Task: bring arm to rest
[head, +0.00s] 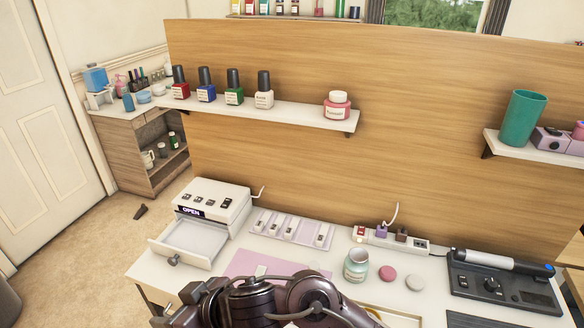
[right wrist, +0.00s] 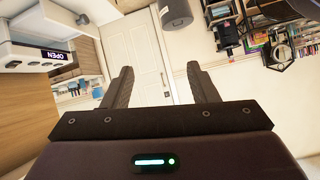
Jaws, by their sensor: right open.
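My right arm crosses the bottom middle of the head view, over the front of the white desk (head: 150,262). Its dark gripper (head: 172,312) points left near the desk's front edge, below the open drawer of a white box with an OPEN sign (head: 212,200). In the right wrist view the two fingers of the right gripper (right wrist: 160,72) stand apart with nothing between them. The OPEN box also shows at the upper left there (right wrist: 40,55). My left gripper is not in view.
A pink mat (head: 240,264) lies beside the arm. Nail polish bottles line a wall shelf (head: 290,115).

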